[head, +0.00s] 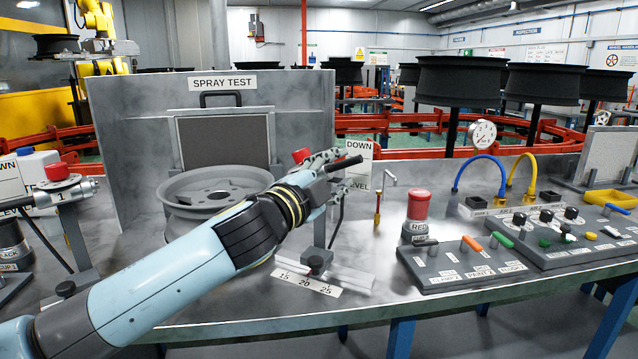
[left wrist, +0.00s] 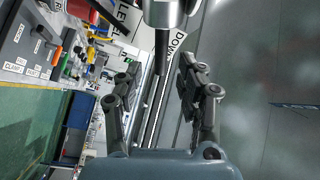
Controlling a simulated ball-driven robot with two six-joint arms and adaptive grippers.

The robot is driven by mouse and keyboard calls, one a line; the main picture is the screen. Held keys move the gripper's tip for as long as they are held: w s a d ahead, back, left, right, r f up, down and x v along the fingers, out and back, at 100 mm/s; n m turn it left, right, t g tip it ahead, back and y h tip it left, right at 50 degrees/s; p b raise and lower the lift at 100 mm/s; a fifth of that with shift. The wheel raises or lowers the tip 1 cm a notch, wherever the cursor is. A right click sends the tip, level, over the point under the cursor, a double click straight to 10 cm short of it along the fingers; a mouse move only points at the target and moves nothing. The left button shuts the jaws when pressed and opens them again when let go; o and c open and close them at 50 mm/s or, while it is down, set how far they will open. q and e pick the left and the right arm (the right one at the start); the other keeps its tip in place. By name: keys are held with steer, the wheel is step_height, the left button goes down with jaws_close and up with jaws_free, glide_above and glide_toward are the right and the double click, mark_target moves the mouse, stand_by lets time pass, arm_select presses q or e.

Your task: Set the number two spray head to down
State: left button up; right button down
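The number two spray head shows in part behind my left gripper (head: 343,172). Its red knob (head: 301,155) is at the left and its black nozzle (head: 347,162) sticks out to the right, nearly level and tipped slightly up. A plate (head: 359,152) behind it reads DOWN at the top and LEVEL lower. In the left wrist view, the open fingers (left wrist: 158,72) stand apart on either side of the black nozzle (left wrist: 161,50), which hangs from a metal body (left wrist: 165,10). I cannot tell whether a finger touches it. My right gripper is out of view.
The number one spray head (head: 64,190) with a red knob stands at the left. A wheel (head: 215,190) sits in the spray test booth (head: 112,145). A scale (head: 306,283) lies in front.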

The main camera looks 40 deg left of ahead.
arm_select(q)
steer(key=s, duration=0.7)
steer(key=shift+d+f, duration=0.3)
steer(key=shift+d, duration=0.1)
